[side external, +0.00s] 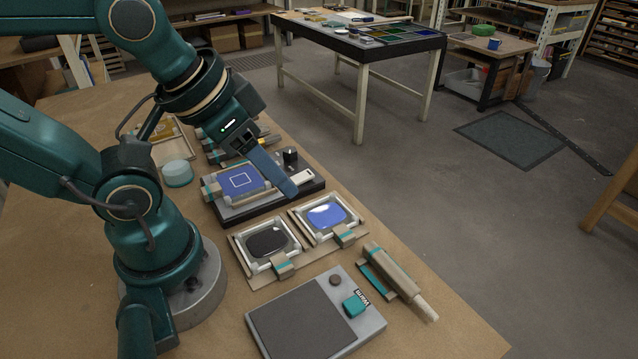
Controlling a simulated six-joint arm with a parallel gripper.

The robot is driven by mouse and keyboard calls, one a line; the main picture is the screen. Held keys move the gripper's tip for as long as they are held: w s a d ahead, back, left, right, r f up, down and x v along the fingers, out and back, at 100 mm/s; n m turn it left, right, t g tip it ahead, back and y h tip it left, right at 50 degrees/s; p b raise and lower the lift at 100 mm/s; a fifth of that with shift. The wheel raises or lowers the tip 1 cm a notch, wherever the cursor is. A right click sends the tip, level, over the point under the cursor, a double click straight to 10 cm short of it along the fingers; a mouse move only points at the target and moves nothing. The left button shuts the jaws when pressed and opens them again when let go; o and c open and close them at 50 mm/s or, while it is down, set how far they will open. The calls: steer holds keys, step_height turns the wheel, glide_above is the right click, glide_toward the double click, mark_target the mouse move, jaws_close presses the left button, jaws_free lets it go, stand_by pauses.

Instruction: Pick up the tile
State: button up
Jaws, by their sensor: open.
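A blue tile with a white square outline (240,181) lies in a light holder on a dark base (232,215), in the middle of the side external view. A glossy blue piece (327,214) sits in a pale frame nearer the camera, and a black piece (267,244) sits in a like frame to its left. My gripper (288,188) is open, above the right part of the dark base, with its fingers slanting down to the right. It appears empty. One broad blue-grey finger shows; the other is hidden or overlapped. I cannot tell its exact height over the base.
A grey warming plate labelled "Warm" (300,318) stands at the front. A roller-like tool (398,277) lies to its right, near the bench edge. A teal-rimmed round jar (177,174) and a pale tray stand behind. Bare bench (425,340) shows at the front right.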

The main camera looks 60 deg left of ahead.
steer(key=shift+o, duration=1.4)
steer(key=g, duration=1)
glide_toward(209, 189)
steer(key=x, duration=0.2)
steer(key=shift+d+f, duration=0.1)
steer(key=shift+f, duration=0.3)
steer(key=shift+s+f, duration=0.35)
steer(key=shift+f, duration=0.15)
steer(key=shift+x, duration=2.25)
